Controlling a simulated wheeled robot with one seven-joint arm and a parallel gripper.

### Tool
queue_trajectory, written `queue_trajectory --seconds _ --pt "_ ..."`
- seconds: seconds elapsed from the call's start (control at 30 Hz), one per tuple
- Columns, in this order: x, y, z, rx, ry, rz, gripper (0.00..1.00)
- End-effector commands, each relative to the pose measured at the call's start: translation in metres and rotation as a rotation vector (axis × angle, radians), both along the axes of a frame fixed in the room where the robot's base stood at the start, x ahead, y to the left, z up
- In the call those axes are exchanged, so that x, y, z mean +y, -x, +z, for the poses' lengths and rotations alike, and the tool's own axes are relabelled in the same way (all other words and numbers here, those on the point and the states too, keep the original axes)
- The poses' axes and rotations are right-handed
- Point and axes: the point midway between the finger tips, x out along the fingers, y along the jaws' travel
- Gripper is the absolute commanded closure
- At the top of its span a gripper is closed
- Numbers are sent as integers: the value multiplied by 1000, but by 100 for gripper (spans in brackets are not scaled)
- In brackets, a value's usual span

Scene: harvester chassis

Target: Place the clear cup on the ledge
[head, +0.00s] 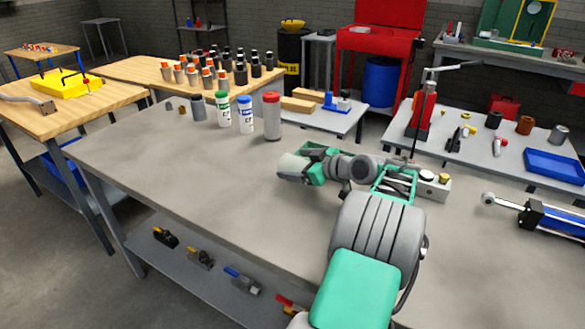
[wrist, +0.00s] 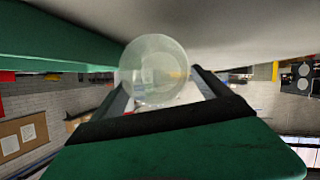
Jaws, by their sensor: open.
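The clear cup (head: 292,167) is a pale, see-through shape at the end of my gripper (head: 310,166), over the middle of the grey workbench (head: 170,165). In the wrist view the clear cup (wrist: 153,70) appears as a round, glassy form between the two dark fingers. My gripper is open around it. I cannot tell whether either finger touches it or whether it rests on the bench. Nothing stands out clearly as a ledge; a grey lower shelf (head: 190,262) runs under the bench.
A green-labelled canister (head: 224,110), a blue-labelled canister (head: 246,115) and a red-capped jar (head: 272,116) stand behind the gripper. A blue and black cylinder (head: 550,219) lies at right. A red jack (head: 424,108) stands behind.

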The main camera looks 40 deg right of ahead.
Motion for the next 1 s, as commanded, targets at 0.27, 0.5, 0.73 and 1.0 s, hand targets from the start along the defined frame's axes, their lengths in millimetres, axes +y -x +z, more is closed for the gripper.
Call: queue_trajectory --seconds 0.27,0.5,0.73,1.0 --pt "3 -12 -4 0 0 2 13" --pt "4 -13 -4 0 0 5 29" --pt "4 -13 -4 0 0 5 48" --pt "4 -13 -4 0 0 5 70"
